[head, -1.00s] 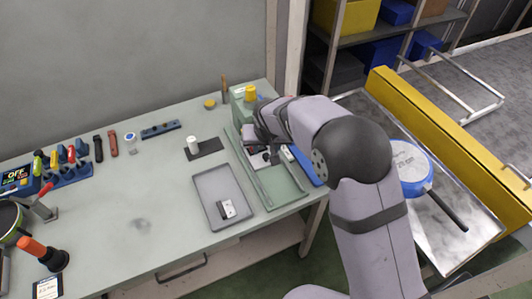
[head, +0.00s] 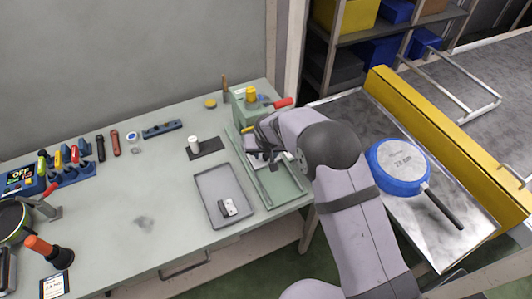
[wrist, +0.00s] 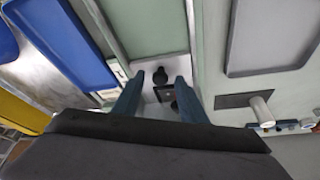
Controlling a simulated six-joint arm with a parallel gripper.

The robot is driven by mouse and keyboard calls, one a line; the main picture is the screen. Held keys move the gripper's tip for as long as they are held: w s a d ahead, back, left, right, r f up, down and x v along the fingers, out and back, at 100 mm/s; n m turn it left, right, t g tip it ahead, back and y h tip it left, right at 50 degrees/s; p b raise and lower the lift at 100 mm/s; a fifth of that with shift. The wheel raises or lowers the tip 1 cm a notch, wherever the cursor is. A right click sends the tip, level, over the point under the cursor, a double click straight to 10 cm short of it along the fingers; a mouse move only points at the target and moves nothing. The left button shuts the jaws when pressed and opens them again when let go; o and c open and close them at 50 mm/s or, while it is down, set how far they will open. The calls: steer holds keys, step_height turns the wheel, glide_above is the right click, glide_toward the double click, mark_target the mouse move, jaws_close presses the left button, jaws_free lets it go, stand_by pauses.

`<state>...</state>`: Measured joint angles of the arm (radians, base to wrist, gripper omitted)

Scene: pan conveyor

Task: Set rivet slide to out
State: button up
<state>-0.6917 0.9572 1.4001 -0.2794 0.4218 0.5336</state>
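The green fixture (head: 285,187) stands at the right part of the bench. A pale slide plate (wrist: 148,68) lies in its channel, with a round black knob (wrist: 160,76) and a small dark block (wrist: 163,93) on it. My gripper (wrist: 158,84) is above this plate, its two blue fingers apart on either side of the knob and block in the picture. I cannot tell whether a finger touches them. In the head view my gripper (head: 262,152) is over the fixture, and my arm hides much of the plate.
A grey tray (head: 205,183) with a small part (head: 228,207) in it lies left of the fixture. A white cylinder (head: 193,143) stands on a dark pad. A red lever (head: 283,103) is behind my gripper. A blue pan (head: 398,165) lies on the metal surface at right.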

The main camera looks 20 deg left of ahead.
jaws_close()
steer(key=shift+s+d, duration=0.1)
steer(key=s+d+b, duration=0.6)
steer(key=s+d, duration=0.3)
steer(key=shift+s+d+b, duration=0.25)
steer(key=shift+d+b, duration=0.05)
steer(key=shift+b, duration=0.1)
jaws_free()
steer(key=shift+s+d, duration=0.1)
